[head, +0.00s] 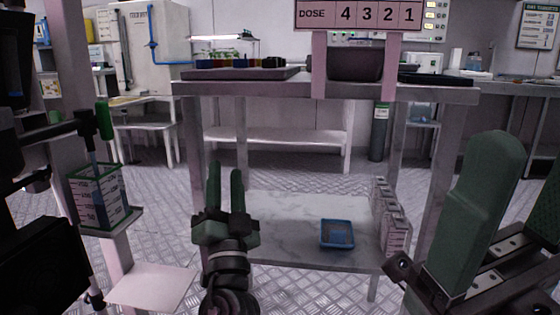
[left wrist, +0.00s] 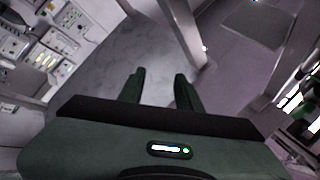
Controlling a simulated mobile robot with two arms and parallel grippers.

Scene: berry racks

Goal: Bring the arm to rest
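My left gripper (head: 226,184) has dark green fingers pointing up in the head view, in front of the table and over its lower shelf. The fingers stand apart with nothing between them. The left wrist view also shows these fingers (left wrist: 158,92) parted, with only a grey marbled surface behind. My right gripper (head: 500,185) is large and close at the right edge of the head view. Its two green fingers are apart and I see nothing held between them.
A table (head: 330,88) stands ahead, carrying a dark bowl (head: 355,66) under a DOSE 4321 sign (head: 360,14). A blue tray (head: 337,246) and several small boxes (head: 390,225) are on the lower shelf. A graduated container (head: 97,200) sits on a stand at left.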

